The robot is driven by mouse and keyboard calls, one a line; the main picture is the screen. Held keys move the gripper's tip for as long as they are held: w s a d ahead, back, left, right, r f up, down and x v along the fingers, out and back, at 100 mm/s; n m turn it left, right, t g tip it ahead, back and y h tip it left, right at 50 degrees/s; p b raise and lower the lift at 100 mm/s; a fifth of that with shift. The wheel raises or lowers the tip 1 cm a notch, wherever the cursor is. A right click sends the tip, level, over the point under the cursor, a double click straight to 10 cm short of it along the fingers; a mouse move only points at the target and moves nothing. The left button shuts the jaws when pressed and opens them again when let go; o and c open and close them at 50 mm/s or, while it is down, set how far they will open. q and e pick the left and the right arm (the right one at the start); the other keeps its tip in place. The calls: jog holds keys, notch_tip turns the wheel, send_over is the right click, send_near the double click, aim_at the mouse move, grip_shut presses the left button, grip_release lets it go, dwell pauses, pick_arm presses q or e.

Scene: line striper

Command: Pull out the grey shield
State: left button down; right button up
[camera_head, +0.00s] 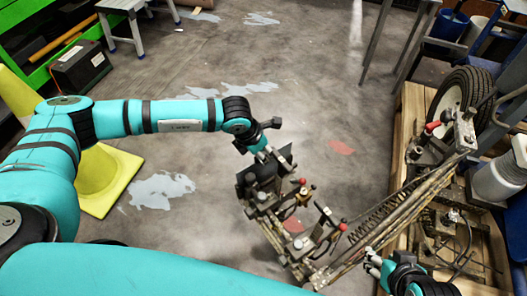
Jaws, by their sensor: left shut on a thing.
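The line striper's metal frame (375,222) runs from the lower middle toward the upper right, with red-knobbed levers and a spring along it. A dark grey plate, seemingly the grey shield (284,160), sits at the striper's left end. My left gripper (264,156) reaches it from above and is shut on its upper edge; the fingertips are small and partly hidden. My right gripper (373,263) is at the bottom right beside the striper's lower bar. Its fingers point left, and I cannot tell their opening or whether they touch the bar.
A wheel (463,93) and a wooden pallet (410,125) are on the right. A yellow cone (105,175) stands on the left. The floor in the upper middle is clear.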

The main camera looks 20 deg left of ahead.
pick_arm(q)
jog(key=shift+r, duration=0.2)
pick_arm(e)
jog(key=shift+s+d+f, duration=0.15)
jog(key=shift+s, duration=0.2)
jog(key=shift+s+d+f+g, duration=0.1)
jog(key=shift+s+g, duration=0.2)
jog(key=shift+g, duration=0.1)
pick_arm(q)
jog(key=shift+r, duration=0.1)
pick_arm(e)
jog(key=shift+s, duration=0.1)
pick_arm(q)
jog(key=shift+r, duration=0.1)
pick_arm(e)
jog(key=shift+s, duration=0.25)
pick_arm(q)
jog(key=shift+r+p, duration=0.2)
jog(key=shift+p, duration=0.1)
pick_arm(e)
jog(key=shift+s+d+f+g, duration=0.15)
jog(key=shift+s+d+g, duration=0.1)
jog(key=shift+s+g, duration=0.3)
pick_arm(q)
jog(key=shift+r, duration=0.1)
